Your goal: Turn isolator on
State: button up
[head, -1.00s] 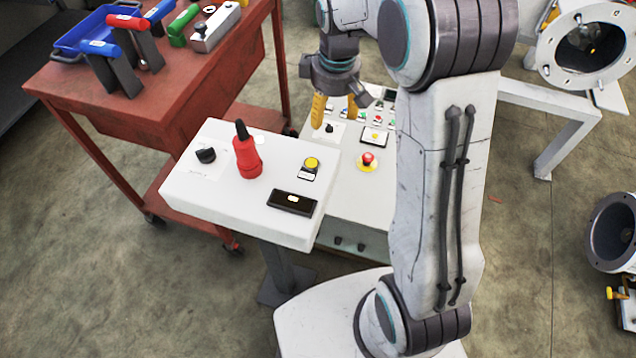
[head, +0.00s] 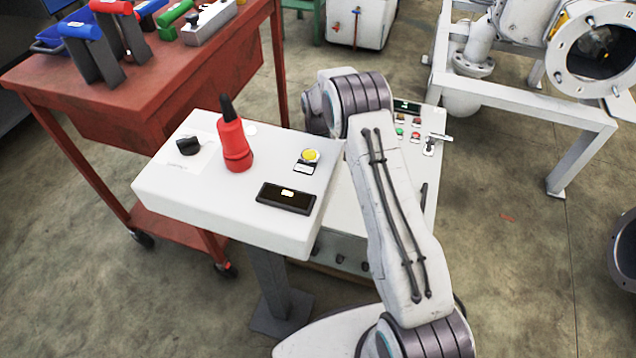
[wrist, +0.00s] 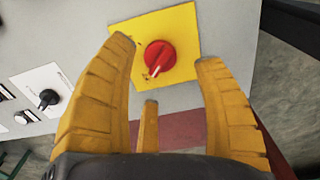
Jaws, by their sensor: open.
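In the wrist view, a red rotary knob (wrist: 160,58) sits on a yellow square plate (wrist: 180,22) on a grey panel face. I take it to be the isolator. My gripper (wrist: 166,50) is open and empty, with yellow ribbed fingers on the left and right of the knob. The fingers appear apart from the knob; how far it lies beyond the tips I cannot tell. In the head view my arm hides the gripper, and the red knob does not show.
A black knob on a white plate (wrist: 47,97) is left in the wrist view. In the head view, a white pedestal box (head: 190,205) carries a red device (head: 234,148). A control panel (head: 432,165) lies behind my arm, a red cart (head: 170,75) left, and a white pipe frame (head: 520,110) right.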

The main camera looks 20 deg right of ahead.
jog(key=shift+f+b, duration=0.5)
jog(key=shift+f, duration=1.65)
jog(key=shift+s, duration=0.1)
jog(key=c, duration=1.2)
